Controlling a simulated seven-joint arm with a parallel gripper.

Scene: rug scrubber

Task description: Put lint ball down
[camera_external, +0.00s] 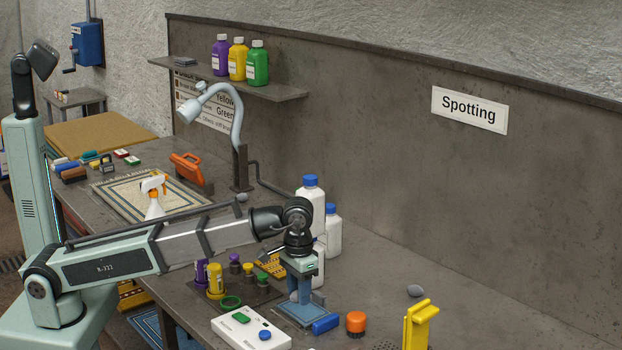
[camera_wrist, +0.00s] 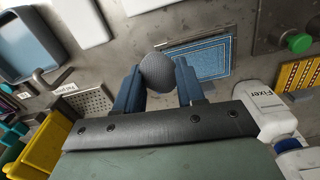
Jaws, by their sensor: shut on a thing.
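My gripper (camera_external: 301,294) has blue fingers and points down over the front part of the bench. In the wrist view, my gripper (camera_wrist: 158,82) is shut on a grey, ribbed lint ball (camera_wrist: 157,68), which sits between the fingertips. In the external view the fingers largely hide this ball. A small blue rug piece with a pale border (camera_wrist: 203,57) lies just beyond the ball in the wrist view. It also shows under the gripper in the external view (camera_external: 298,317). I cannot tell the exact gap between ball and rug.
White bottles (camera_external: 311,192) stand close behind the gripper. A white button box (camera_external: 250,330), a blue block (camera_external: 326,324) and an orange-topped knob (camera_external: 356,322) are nearby.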

